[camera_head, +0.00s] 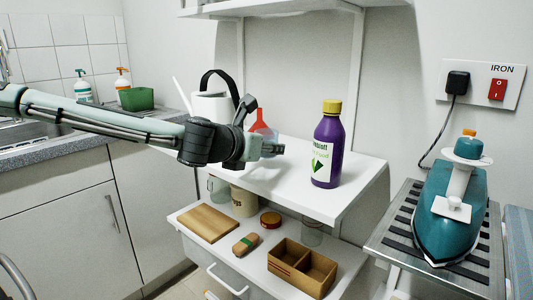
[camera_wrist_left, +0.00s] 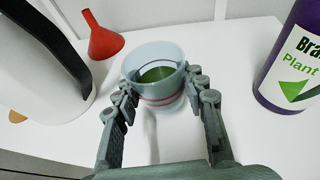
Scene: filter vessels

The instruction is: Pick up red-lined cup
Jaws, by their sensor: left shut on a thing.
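The red-lined cup (camera_wrist_left: 165,101) is a pale translucent cup with red lines round its lower wall and something green showing inside. It stands between the fingers of my left gripper (camera_wrist_left: 162,82) in the left wrist view. The fingers press on it from both sides, and it looks upright, at or just above the white shelf. In the head view my left gripper (camera_head: 268,148) is over the upper white shelf, and the arm mostly hides the cup. My right gripper is in neither view.
A red funnel (camera_wrist_left: 103,38) and a white watering can (camera_wrist_left: 38,70) are close on the left. A purple bottle (camera_head: 327,150) with a yellow cap stands to the right. The shelf (camera_head: 300,195) is clear in front. A teal iron (camera_head: 450,215) is far right.

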